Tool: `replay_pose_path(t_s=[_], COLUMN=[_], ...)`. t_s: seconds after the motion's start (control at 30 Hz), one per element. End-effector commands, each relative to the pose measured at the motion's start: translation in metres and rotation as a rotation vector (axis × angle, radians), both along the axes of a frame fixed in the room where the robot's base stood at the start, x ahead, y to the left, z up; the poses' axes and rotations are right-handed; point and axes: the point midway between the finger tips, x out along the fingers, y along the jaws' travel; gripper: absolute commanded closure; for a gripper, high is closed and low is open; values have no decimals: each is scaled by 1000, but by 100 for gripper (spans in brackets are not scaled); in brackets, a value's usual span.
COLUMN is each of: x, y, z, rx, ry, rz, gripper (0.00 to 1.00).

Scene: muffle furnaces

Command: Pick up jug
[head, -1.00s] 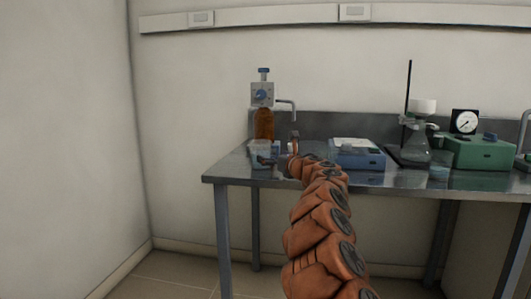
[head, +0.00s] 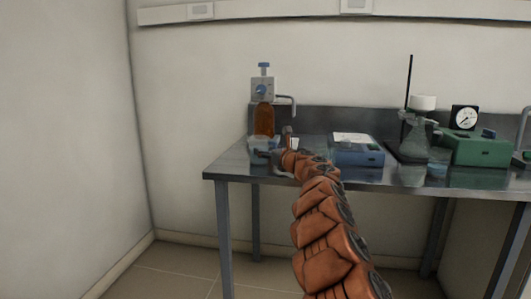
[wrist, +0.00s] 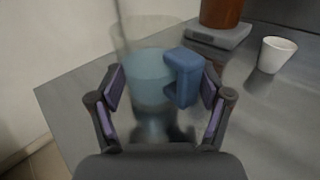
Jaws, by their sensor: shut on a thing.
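The jug (wrist: 150,78) is a clear vessel with bluish contents and a blue handle (wrist: 183,78), upright in the wrist view. In the head view the jug (head: 262,145) is small and partly hidden by my gripper, near the left end of the metal bench. My gripper (wrist: 160,88) has one finger on each side of the jug and is shut on it, with the handle near the right finger. My gripper (head: 272,152) also shows in the head view. I cannot tell whether the jug's base touches the bench.
A brown bottle with a dispenser (head: 264,118) stands just behind the jug. A white cup (wrist: 275,55) is to the right in the wrist view. A blue-and-white device (head: 357,152), a flask (head: 415,140) and a green device (head: 482,148) stand further right on the bench (head: 228,167).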

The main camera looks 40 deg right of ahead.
Motion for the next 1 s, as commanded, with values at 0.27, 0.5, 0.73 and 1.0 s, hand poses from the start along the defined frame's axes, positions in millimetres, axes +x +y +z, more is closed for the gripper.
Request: replay_pose_path(t_s=[0.27,0.5,0.73,1.0], x=[0,0,0,0], y=[0,0,0,0], z=[0,0,0,0], rx=[0,0,0,0], ry=[0,0,0,0], rz=[0,0,0,0], gripper=[59,84,100,100])
